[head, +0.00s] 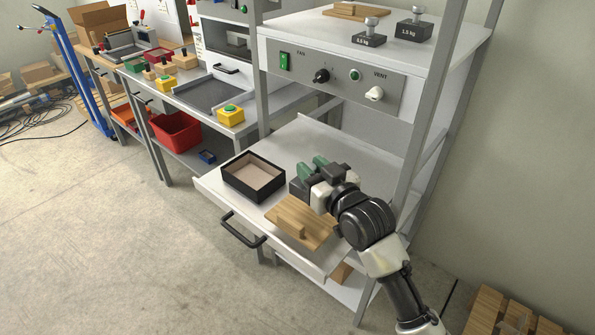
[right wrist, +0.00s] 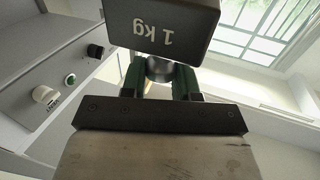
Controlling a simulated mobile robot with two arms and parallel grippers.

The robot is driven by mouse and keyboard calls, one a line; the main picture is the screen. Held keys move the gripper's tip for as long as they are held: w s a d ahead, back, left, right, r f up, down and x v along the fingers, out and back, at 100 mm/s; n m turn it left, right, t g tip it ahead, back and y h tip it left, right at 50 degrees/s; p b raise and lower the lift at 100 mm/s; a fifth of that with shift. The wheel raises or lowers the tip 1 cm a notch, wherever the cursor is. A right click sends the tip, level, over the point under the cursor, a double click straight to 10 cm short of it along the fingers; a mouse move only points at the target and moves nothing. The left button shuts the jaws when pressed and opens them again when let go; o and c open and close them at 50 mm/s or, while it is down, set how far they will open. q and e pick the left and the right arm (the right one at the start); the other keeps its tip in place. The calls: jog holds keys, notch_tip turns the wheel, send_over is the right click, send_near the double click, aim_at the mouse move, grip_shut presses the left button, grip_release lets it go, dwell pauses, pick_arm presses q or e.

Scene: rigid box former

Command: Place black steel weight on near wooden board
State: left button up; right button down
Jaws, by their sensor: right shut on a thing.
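The black steel weight (right wrist: 160,22) is marked "1 kg" and fills the top of the right wrist view, its knob (right wrist: 160,68) between the green fingers. My right gripper (head: 318,170) is shut on that knob. In the head view the dark weight (head: 298,190) is at the far edge of the near wooden board (head: 310,222), which lies on the pulled-out white tray and has a small wooden grip. I cannot tell whether the weight touches the board or tray. My right arm hides the board's right side. My left gripper is not in view.
An open black box (head: 235,183) with a beige inside stands left of the board on the tray (head: 215,186). Two other weights (head: 369,38) (head: 413,32) and another wooden board (head: 352,11) rest on the cabinet top. A grey frame post (head: 430,95) stands close to my right arm.

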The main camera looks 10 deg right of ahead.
jog(key=shift+w+d+f, duration=0.4)
jog(key=shift+d+f, duration=0.15)
jog(key=shift+f, duration=0.45)
jog(key=shift+w+d+f, duration=0.4)
jog(key=shift+d+f, duration=0.1)
jog(key=shift+f, duration=0.45)
jog(key=shift+w+d+f, duration=0.4)
jog(key=shift+d+f, duration=0.15)
jog(key=shift+f, duration=0.45)
jog(key=c, duration=1.2)
grip_release()
jog(key=shift+f, duration=0.3)
jog(key=o, duration=0.4)
jog(key=shift+s, duration=0.1)
jog(key=shift+r, duration=0.1)
jog(key=b+v, duration=0.1)
jog(key=v, duration=1.1)
jog(key=shift+r, duration=0.1)
